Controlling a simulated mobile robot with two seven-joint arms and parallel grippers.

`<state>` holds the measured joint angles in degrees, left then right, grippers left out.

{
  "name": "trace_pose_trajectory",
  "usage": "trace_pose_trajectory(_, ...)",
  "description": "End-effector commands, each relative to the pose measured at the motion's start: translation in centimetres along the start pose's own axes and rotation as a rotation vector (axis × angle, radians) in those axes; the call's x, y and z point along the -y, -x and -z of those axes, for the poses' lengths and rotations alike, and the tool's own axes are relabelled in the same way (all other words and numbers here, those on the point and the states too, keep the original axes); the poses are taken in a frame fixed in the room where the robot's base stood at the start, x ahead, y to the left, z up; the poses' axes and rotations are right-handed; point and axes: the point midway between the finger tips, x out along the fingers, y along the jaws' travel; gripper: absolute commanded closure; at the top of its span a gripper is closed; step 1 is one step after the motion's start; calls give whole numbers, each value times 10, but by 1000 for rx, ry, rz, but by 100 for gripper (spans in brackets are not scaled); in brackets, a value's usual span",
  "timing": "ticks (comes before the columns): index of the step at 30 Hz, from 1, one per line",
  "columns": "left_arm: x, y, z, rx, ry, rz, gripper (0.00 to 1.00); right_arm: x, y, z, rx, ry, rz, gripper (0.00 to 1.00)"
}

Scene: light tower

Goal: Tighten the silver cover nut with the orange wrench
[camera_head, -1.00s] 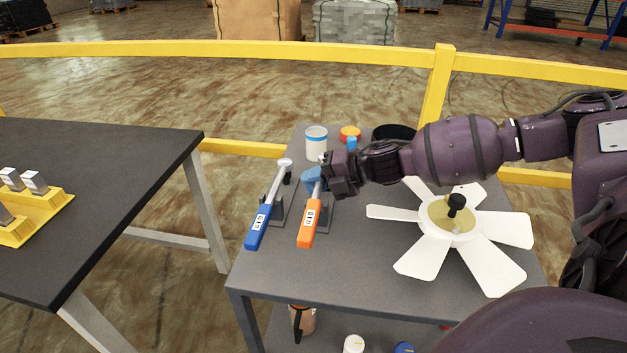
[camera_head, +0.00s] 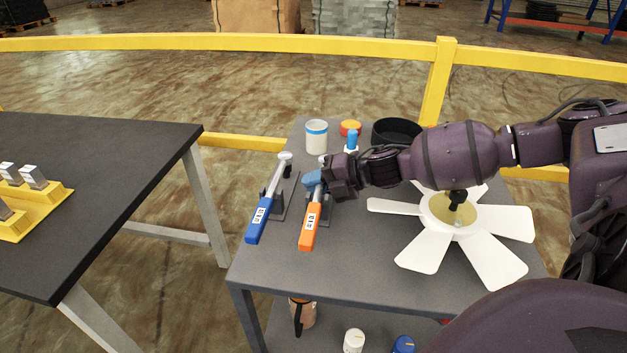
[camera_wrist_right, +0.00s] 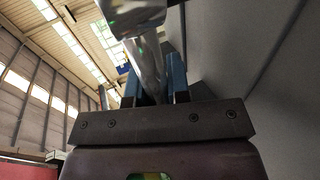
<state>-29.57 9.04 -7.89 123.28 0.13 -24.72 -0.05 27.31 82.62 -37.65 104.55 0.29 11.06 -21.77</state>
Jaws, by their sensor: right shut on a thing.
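The orange wrench (camera_head: 309,226) stands tilted in a dark holder on the grey cart, its orange handle toward me. My right gripper (camera_head: 314,180) is shut on the metal shaft of this wrench above the handle. In the right wrist view the silver shaft (camera_wrist_right: 147,65) passes between the blue fingers of the gripper (camera_wrist_right: 152,80). The wrench's head is mostly hidden by my gripper in the head view. My left gripper is not in view. I cannot make out a silver cover nut in these frames.
A blue-handled wrench (camera_head: 258,221) stands in a holder just left. A white fan (camera_head: 424,250) lies on the cart's right side. A white can (camera_head: 316,138), an orange-red item (camera_head: 350,128) and a black bowl (camera_head: 396,131) stand behind. A black table (camera_head: 110,190) is at left.

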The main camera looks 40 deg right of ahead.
Motion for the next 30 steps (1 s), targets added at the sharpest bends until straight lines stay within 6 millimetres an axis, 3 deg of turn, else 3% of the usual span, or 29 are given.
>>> trace_pose_trajectory(11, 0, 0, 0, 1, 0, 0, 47, 3, -2, 0, -1, -1, -1, 100)
trace_pose_trajectory(12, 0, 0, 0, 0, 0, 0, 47, 3, -2, 0, -1, -2, -1, 78)
trace_pose_trajectory(17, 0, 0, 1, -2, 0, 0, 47, 3, -2, 0, -1, -2, 0, 54)
trace_pose_trajectory(30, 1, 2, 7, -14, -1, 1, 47, 2, 7, 0, 1, 0, 0, 53)
